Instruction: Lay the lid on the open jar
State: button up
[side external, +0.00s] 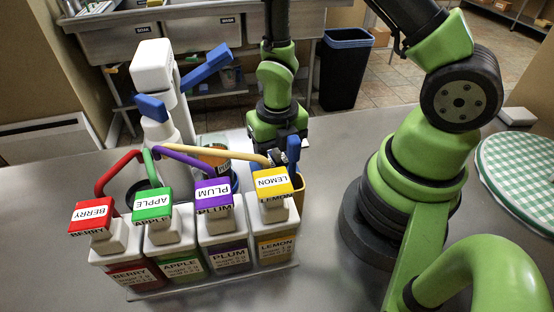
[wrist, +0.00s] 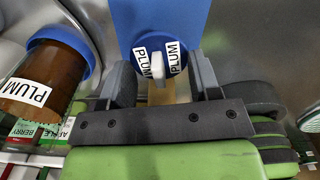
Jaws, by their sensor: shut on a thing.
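The blue lid (wrist: 160,45), with PLUM labels on both sides of a white tab, sits between the two fingers of my gripper (wrist: 162,75) in the wrist view. My gripper is shut on it. In the side view my gripper (side external: 283,155) is behind the lemon dispenser, next to an upright blue piece; the lid is hard to make out there. A jar (wrist: 45,75) with brown contents, a PLUM label and a blue rim lies to the left of my gripper in the wrist view, apart from the lid. In the side view it is largely hidden behind the dispensers.
In front stand labelled dispensers: berry (side external: 118,262), apple (side external: 178,253), plum (side external: 228,250) and lemon (side external: 277,242), with coloured tubes arching behind. A white stand with blue handles (side external: 207,68) rises at the back left. A checked green cloth (side external: 518,165) lies far right.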

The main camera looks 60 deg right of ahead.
aim_at(276, 151)
notch_tip(276, 151, up, 7)
jog(key=shift+w+f, duration=0.1)
jog(key=shift+f, duration=0.05)
jog(key=w+a+r+m, duration=0.7)
jog(key=a+r+m, duration=0.25)
jog(key=m, duration=0.25)
notch_tip(276, 151, down, 6)
jog(key=shift+w+f, duration=0.1)
jog(key=shift+f, duration=0.5)
dwell(3.0)
jog(key=o, duration=1.2)
jog(key=shift+r, duration=0.1)
